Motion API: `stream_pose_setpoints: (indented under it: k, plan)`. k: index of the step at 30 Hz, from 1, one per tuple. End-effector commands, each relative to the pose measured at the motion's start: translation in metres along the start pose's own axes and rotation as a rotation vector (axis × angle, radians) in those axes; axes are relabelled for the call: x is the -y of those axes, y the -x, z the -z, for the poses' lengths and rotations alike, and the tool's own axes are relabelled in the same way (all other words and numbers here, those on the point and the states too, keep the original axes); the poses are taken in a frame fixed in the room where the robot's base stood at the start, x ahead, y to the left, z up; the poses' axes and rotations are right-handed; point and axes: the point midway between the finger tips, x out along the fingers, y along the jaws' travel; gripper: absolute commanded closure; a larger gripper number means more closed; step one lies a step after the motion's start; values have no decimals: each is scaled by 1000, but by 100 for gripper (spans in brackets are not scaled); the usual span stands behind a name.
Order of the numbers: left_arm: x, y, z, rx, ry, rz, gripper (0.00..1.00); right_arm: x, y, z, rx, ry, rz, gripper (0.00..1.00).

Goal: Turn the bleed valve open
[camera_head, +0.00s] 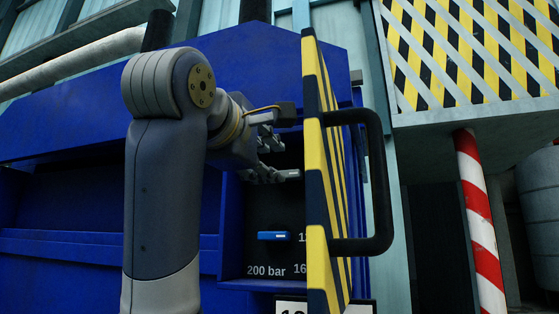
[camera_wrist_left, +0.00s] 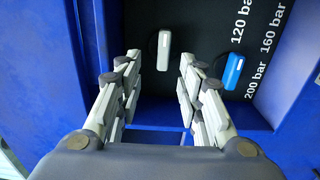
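A black panel (camera_wrist_left: 200,20) is set in a blue recess, with a pale grey handle (camera_wrist_left: 164,50) and a blue handle (camera_wrist_left: 233,71) on it. Which of them is the bleed valve is not marked. In the head view the blue handle (camera_head: 273,236) lies level, low on the panel. My left gripper (camera_head: 272,157) reaches into the recess above it. In the left wrist view this gripper (camera_wrist_left: 160,82) is open and empty, its fingers on either side of the line to the grey handle. Contact cannot be told. My right gripper is in neither view.
A yellow and black striped door (camera_head: 318,170) with a black pull handle (camera_head: 383,180) stands open close to the right of my left gripper. Blue recess walls (camera_wrist_left: 95,40) flank the fingers. A red and white post (camera_head: 480,220) stands farther right.

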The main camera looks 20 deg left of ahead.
Motion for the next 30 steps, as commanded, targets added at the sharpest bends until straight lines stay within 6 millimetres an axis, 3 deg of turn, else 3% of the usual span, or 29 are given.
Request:
stream_pose_setpoints:
  k: [3,7,16,22,27,30]
  plan:
    - [-3,-26,0,-1,-2,7,65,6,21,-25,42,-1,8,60]
    - [-2,-46,1,-2,-1,6,65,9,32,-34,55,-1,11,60]
    - [1,-63,0,0,-1,3,65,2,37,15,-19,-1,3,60]
    - [2,-63,0,0,-1,3,65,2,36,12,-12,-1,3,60]
    - [2,-63,0,0,-1,3,100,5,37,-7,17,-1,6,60]
    - [2,-63,0,0,-1,4,100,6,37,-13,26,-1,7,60]
